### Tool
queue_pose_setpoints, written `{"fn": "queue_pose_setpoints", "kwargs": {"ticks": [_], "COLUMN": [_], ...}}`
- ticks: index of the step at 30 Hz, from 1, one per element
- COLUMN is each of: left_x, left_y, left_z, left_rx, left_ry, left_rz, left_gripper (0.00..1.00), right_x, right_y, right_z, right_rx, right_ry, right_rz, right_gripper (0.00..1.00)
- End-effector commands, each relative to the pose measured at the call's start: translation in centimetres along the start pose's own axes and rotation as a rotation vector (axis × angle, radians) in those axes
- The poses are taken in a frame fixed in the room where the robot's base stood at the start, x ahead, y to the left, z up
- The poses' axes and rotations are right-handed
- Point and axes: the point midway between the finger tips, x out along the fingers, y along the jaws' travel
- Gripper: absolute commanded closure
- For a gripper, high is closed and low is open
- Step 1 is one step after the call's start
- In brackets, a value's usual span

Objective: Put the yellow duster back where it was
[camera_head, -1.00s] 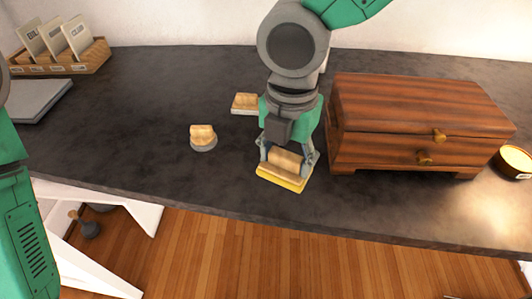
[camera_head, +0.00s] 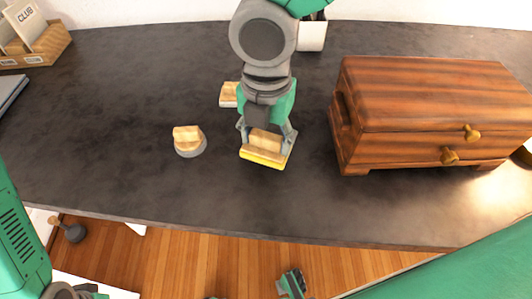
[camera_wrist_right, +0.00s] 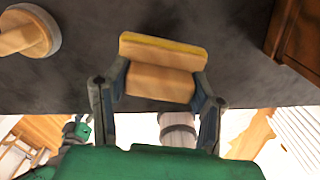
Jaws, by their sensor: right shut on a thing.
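The yellow duster (camera_head: 262,158) has a wooden grip block on a yellow pad. My right gripper (camera_head: 266,142) is shut on its wooden block, one finger at each end. The duster is pad down, over the dark counter, left of the wooden chest; I cannot tell whether the pad touches the counter. In the right wrist view the duster (camera_wrist_right: 165,46) sits between the fingers of the right gripper (camera_wrist_right: 159,82), its yellow edge on the far side.
A round grey duster (camera_head: 189,142) stands to the left. A white-based duster (camera_head: 229,94) is behind, partly hidden by my right arm. The wooden chest (camera_head: 430,95) stands close on the right. A white pot (camera_head: 312,35) and a card box (camera_head: 48,45) are farther back. The front counter is clear.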

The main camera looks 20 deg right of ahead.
Motion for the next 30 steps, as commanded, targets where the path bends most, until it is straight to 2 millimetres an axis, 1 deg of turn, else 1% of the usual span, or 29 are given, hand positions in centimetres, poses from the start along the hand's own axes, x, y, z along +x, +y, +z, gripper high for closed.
{"fn": "queue_pose_setpoints", "kwargs": {"ticks": [6, 9, 19, 20, 21, 30], "left_x": [1.3, 1.6, 1.5, 1.5, 1.5, 1.4], "left_y": [0.0, 0.0, 0.0, 0.0, 0.0, 0.0], "left_z": [0.0, 0.1, 0.0, 0.0, 0.0, 0.0], "left_rx": [0.000, 0.000, 0.000, 0.000, 0.000, 0.000], "left_ry": [0.001, 0.001, 0.001, 0.001, 0.001, 0.001], "left_rz": [0.000, 0.000, 0.000, 0.000, 0.000, 0.000], "left_gripper": [0.60, 0.60, 0.60, 0.60, 0.60, 0.60], "right_x": [3.6, 4.6, 4.7, 4.7, 4.7, 4.6], "right_y": [-0.1, -0.2, -0.1, -0.1, -0.1, -0.1], "right_z": [0.0, 0.0, 0.0, 0.0, 0.0, 0.0], "right_rx": [-0.001, -0.001, 0.000, 0.000, 0.000, 0.000], "right_ry": [0.000, 0.001, 0.000, 0.000, 0.000, 0.000], "right_rz": [-0.002, 0.001, 0.001, 0.001, 0.001, 0.001], "right_gripper": [0.77, 0.77, 0.77, 0.43, 0.29, 0.29]}}
